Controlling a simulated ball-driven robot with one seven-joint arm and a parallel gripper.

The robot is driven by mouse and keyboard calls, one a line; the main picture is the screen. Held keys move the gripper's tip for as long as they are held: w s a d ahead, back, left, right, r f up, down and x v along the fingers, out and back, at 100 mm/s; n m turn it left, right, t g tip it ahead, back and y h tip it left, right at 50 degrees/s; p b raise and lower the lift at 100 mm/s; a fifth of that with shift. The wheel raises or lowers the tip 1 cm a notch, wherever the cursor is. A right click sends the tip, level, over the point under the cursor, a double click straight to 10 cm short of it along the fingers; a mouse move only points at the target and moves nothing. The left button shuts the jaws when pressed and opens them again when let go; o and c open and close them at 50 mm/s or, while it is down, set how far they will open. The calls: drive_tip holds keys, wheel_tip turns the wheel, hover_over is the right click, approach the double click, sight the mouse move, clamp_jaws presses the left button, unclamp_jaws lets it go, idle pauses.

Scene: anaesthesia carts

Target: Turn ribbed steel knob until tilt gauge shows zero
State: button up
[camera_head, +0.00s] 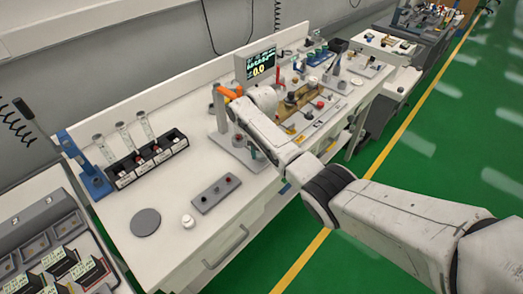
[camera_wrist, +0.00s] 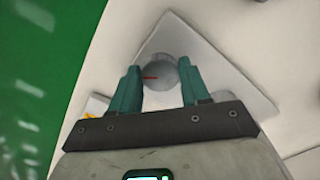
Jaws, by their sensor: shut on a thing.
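The ribbed steel knob (camera_wrist: 161,64) is a grey round cylinder in the wrist view, on a pale square plate (camera_wrist: 200,35). My gripper (camera_wrist: 159,77) has its two teal fingers on opposite sides of the knob and is shut on it. A thin red mark shows at the knob's left side. In the head view the plate (camera_head: 262,163) shows below the end of my arm, and the knob is hidden behind my gripper.
A black tray of small parts (camera_head: 147,162), a grey box with buttons (camera_head: 215,193), a grey disc (camera_head: 145,222) and a white knob (camera_head: 187,221) stand left of my arm. A crowded brown board (camera_head: 300,108) lies beyond it. Green floor (camera_head: 380,185) is open at the right.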

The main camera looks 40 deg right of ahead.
drive_tip(key=n, duration=0.6)
drive_tip(key=shift+n+p, duration=0.3)
drive_tip(key=shift+p, duration=0.05)
drive_tip(key=n, duration=0.6)
drive_tip(key=shift+d+r, duration=0.1)
drive_tip(key=shift+d, duration=0.05)
drive_tip(key=o, duration=1.1)
drive_tip(key=shift+c, duration=0.2)
wheel_tip(320, 180, up, 11)
drive_tip(key=shift+b, duration=0.4)
drive_tip(key=shift+f, duration=0.2)
